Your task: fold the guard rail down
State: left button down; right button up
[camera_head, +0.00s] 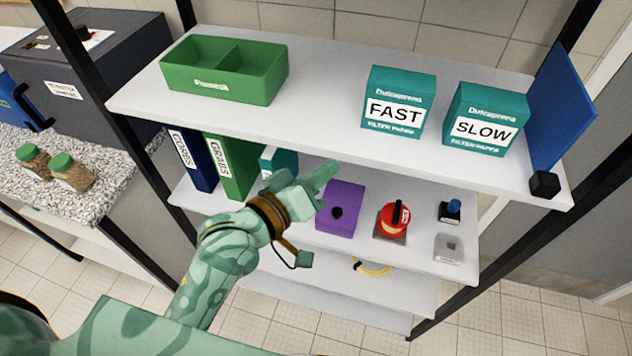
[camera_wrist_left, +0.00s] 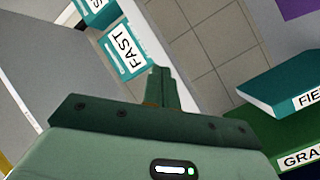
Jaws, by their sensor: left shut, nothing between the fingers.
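A blue flat panel (camera_head: 560,105) stands upright at the right end of the top shelf. A black block (camera_head: 544,184) sits at its near lower corner, at the shelf's front edge. I see no other rail-like part, and I cannot tell for sure that this panel is the guard rail. My left gripper (camera_head: 328,172) is shut and empty, in front of the shelf unit and below the top shelf's front edge, well to the left of the panel. Its closed fingers also show in the left wrist view (camera_wrist_left: 158,88). My right gripper is in neither view.
The top shelf (camera_head: 320,105) carries a green divided bin (camera_head: 220,72), a FAST box (camera_head: 398,102) and a SLOW box (camera_head: 485,118). Below are binders (camera_head: 232,165), a purple box (camera_head: 340,208) and a red switch (camera_head: 394,219). Black posts (camera_head: 490,255) frame the shelves.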

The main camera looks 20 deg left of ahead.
pick_arm(q)
jog(key=f, duration=0.2)
jog(key=a+f+m+y, duration=0.1)
jog(key=shift+s+g, duration=0.25)
jog(key=shift+g, duration=0.15)
jog(key=shift+r, duration=0.1)
